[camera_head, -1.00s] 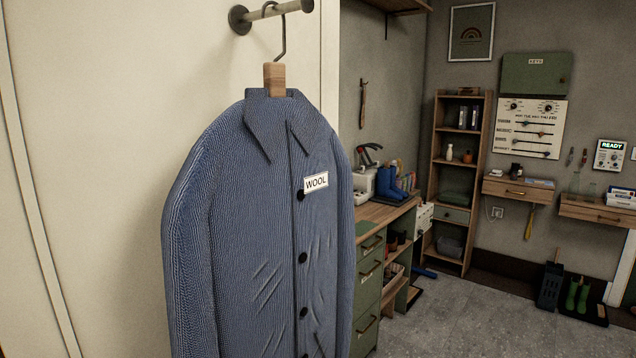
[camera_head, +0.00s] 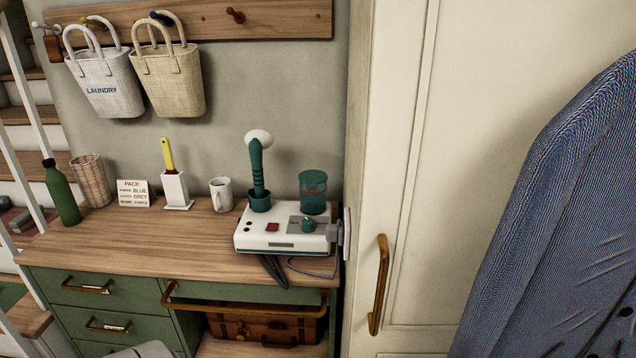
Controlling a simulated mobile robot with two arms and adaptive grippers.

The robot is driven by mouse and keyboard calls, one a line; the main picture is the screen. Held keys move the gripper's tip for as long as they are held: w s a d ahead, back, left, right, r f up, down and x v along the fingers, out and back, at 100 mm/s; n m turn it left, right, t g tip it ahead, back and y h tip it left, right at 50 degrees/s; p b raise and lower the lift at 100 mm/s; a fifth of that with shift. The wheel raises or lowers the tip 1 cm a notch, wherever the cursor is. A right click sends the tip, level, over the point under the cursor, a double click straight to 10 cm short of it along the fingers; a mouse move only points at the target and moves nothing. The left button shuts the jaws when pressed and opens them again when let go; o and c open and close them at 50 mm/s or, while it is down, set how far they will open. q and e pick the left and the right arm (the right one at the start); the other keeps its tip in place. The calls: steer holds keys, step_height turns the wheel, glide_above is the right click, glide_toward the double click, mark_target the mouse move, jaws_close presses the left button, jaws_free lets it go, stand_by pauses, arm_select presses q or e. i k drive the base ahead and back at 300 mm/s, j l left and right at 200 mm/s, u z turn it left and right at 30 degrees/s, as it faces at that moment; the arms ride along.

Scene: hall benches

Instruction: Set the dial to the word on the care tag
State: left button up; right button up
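A white box-shaped appliance (camera_head: 275,238) sits at the right end of the wooden bench top. It has a small teal dial (camera_head: 308,224) on a grey panel, with a red square button to its left. The markings around the dial are too small to read. The blue jacket (camera_head: 570,215) hangs at the right edge, partly cut off. Its care tag is out of view now; in the earlier frame it reads WOOL.
A mug (camera_head: 221,194), brush holder (camera_head: 176,188), PACK card (camera_head: 133,193) and green bottle (camera_head: 61,192) stand left. A tall cabinet door (camera_head: 400,120) borders the right. The bench front is mostly clear.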

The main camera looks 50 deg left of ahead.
mark_target(307, 225)
steer(key=u, duration=1.7)
steer(key=j, duration=0.1)
steer(key=i, duration=0.05)
